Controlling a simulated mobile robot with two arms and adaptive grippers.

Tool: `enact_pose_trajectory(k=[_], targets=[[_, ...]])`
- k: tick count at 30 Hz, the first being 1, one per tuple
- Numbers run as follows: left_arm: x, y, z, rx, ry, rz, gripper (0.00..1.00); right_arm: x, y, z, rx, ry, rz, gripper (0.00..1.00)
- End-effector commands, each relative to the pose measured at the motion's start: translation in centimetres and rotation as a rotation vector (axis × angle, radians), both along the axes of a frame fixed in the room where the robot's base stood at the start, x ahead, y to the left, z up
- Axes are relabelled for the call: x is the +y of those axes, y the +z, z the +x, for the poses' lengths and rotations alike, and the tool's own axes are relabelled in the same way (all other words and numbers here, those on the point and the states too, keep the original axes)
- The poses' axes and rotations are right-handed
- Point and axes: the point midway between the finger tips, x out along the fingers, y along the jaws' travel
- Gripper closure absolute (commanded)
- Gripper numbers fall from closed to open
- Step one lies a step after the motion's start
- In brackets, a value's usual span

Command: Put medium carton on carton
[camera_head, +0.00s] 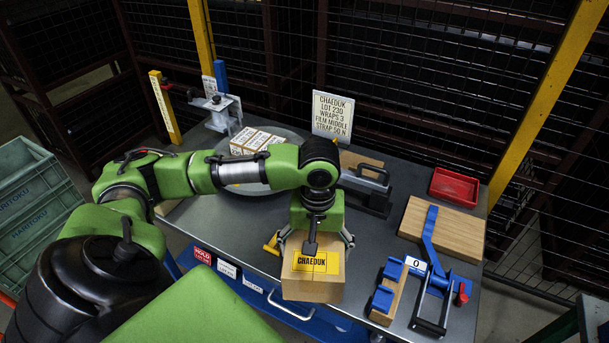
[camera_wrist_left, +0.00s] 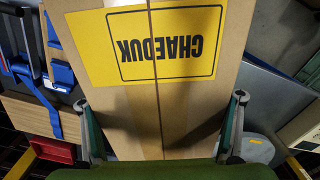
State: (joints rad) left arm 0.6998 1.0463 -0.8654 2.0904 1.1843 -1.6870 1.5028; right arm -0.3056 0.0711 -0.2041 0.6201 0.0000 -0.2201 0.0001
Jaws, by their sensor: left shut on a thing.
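A brown carton (camera_head: 312,289) with a yellow CHAEDUK label is at the table's front edge in the head view. My left gripper (camera_head: 315,241) comes down over it, its fingers on opposite sides, shut on it. In the left wrist view the carton (camera_wrist_left: 198,18) fills the middle, label upside down, with a finger of the gripper (camera_wrist_left: 162,122) at each side. Its underside is hidden, so I cannot tell whether it touches anything below. Another brown carton-like block (camera_head: 360,160) is partly hidden behind my arm. My right gripper is not in view.
A grey table (camera_head: 390,262) carries a blue clamp fixture (camera_head: 432,262), a wooden board (camera_head: 461,236), a red tray (camera_head: 454,187) and a black-handled tool (camera_head: 369,190). A sign (camera_head: 332,116) stands at the back.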

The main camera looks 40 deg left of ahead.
Motion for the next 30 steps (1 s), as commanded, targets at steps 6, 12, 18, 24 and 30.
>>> enact_pose_trajectory(k=[6,12,18,24,30], targets=[[0.6,-3.2,3.1,-0.004,0.002,-0.002,0.73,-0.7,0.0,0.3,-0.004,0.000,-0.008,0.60],[1.0,-4.9,4.6,-0.005,-0.001,-0.002,0.73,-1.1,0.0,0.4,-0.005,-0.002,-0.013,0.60],[1.2,-5.9,5.4,-0.006,0.000,-0.002,0.73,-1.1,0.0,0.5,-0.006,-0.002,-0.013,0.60],[1.2,-8.2,5.3,-0.004,-0.002,-0.001,0.73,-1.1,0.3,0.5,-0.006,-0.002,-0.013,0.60],[1.2,-8.9,5.4,-0.007,-0.003,-0.001,0.73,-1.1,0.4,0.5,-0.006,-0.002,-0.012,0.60]])
